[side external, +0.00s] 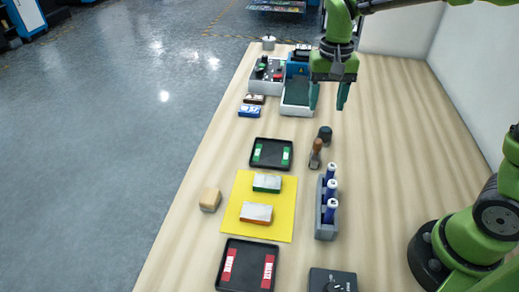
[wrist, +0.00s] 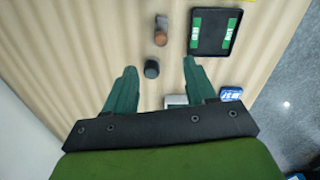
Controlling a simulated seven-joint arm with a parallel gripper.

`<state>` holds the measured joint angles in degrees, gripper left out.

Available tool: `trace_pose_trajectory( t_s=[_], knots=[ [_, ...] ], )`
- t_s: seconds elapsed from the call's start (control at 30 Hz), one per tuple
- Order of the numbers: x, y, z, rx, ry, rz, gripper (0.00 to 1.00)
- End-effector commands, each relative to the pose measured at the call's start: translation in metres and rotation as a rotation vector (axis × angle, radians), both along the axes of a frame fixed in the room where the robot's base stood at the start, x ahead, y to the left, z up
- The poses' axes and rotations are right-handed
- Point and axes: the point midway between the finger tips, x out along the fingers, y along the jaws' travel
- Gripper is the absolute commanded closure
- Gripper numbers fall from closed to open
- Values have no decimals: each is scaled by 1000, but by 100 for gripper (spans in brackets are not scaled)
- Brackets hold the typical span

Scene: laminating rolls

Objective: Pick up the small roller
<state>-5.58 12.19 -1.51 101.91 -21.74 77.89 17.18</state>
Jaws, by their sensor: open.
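My gripper (side external: 328,98) is open and empty, pointing down above the wooden table, with its green fingers apart. It also shows in the wrist view (wrist: 159,66). A short dark cylinder (side external: 325,133) stands on the table just in front of the fingers; in the wrist view (wrist: 151,69) it appears between the fingertips, nearer the left one. I cannot tell for certain which of these two is the small roller.
A grey holder (side external: 319,220) carries several blue-and-white rolls. A black tray (side external: 272,141) with green-white strips lies left of the wooden handle; a yellow mat (side external: 236,218) lies below. A machine and boxes (side external: 268,75) stand near my gripper. The table's right side (side external: 410,130) is clear.

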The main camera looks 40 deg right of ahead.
Motion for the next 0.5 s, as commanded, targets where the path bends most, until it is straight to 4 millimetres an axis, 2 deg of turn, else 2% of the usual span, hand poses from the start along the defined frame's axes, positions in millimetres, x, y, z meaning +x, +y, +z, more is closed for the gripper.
trace_pose_trajectory(
  t_s=[0.1,0.3,0.5],
  knots=[
    [-1,0,-28,0,6,1,44],
    [-1,0,-70,1,4,0,44],
    [0,0,-91,1,0,1,44]
  ],
)
